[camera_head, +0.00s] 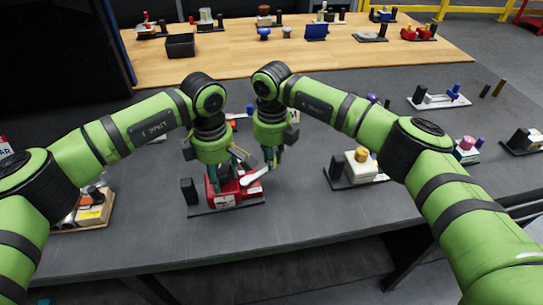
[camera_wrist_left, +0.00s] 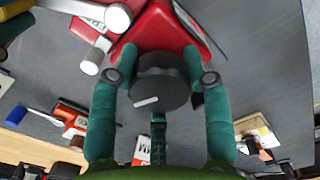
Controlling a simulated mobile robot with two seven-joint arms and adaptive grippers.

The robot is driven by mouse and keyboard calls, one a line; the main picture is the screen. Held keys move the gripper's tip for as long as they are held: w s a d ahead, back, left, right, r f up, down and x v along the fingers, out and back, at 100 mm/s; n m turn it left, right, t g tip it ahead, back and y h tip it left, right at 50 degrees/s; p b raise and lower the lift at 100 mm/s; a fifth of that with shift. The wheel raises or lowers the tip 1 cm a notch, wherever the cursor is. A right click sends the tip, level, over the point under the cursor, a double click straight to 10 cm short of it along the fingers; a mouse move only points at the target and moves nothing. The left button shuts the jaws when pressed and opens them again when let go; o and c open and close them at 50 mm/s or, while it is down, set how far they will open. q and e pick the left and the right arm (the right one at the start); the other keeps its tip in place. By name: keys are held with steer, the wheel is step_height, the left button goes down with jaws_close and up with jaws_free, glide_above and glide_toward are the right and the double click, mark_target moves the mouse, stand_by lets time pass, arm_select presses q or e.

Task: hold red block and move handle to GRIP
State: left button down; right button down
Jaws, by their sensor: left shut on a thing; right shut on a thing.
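The red block (camera_head: 225,190) of the valve actuator sits on a dark base plate (camera_head: 231,208) near the table's front. A round dark knob (camera_wrist_left: 160,90) with a white mark stands on it in the left wrist view. The white handle (camera_head: 254,176) sticks out to the right of the block, tilted up to the right. My right gripper (camera_head: 271,166) is shut on its outer end. GRIP lettering is not legible.
A black upright block (camera_head: 189,190) stands at the plate's left end. A cream block device (camera_head: 357,166) is to the right, and a wooden-based device (camera_head: 93,210) is to the left. A wooden table (camera_head: 230,60) with several devices lies behind.

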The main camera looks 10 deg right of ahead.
steer(key=shift+d, duration=0.1)
steer(key=shift+s+d+m, duration=0.2)
steer(key=shift+s+m, duration=0.25)
steer(key=shift+m, duration=0.15)
steer(key=shift+s+d+m, duration=0.15)
steer(key=shift+s+m, duration=0.25)
steer(key=shift+m, duration=0.2)
steer(key=s+m, duration=0.2)
steer(key=shift+d+m, duration=0.15)
steer(key=shift+m, duration=0.15)
steer(key=s+m, duration=0.2)
steer(key=m, duration=0.1)
steer(key=shift+s+a, duration=0.2)
steer(key=shift+s, duration=0.1)
steer(key=shift+s+a+m, duration=0.15)
steer(key=shift+s+m, duration=0.15)
steer(key=shift+s, duration=0.3)
steer(key=c, duration=1.1)
jaws_free()
steer(key=shift+c, duration=0.2)
